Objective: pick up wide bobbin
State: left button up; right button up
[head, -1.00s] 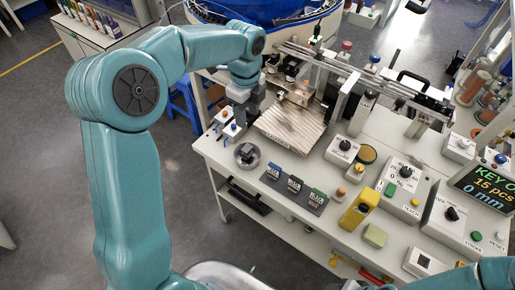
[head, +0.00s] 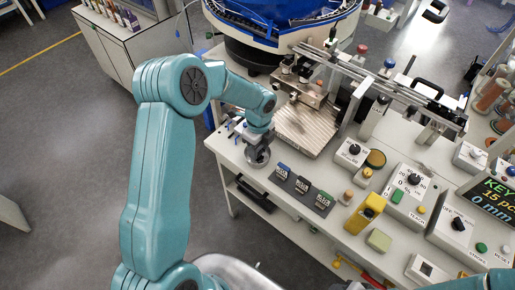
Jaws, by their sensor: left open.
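A round grey spool-like piece with a dark centre, which looks like the wide bobbin (head: 257,158), lies near the left front edge of the white workbench. My left gripper (head: 258,144) is just above and behind it, pointing down, with its jaws open. It partly covers the far side of the piece. I cannot tell whether the fingers touch it.
A ribbed metal plate (head: 308,130) lies right of the gripper. A yellow block (head: 366,211) and control boxes (head: 410,187) fill the right. A blue bowl feeder (head: 285,12) stands behind.

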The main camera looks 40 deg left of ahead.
pick_arm(q)
jog(key=shift+f, duration=0.25)
jog(key=c, duration=0.7)
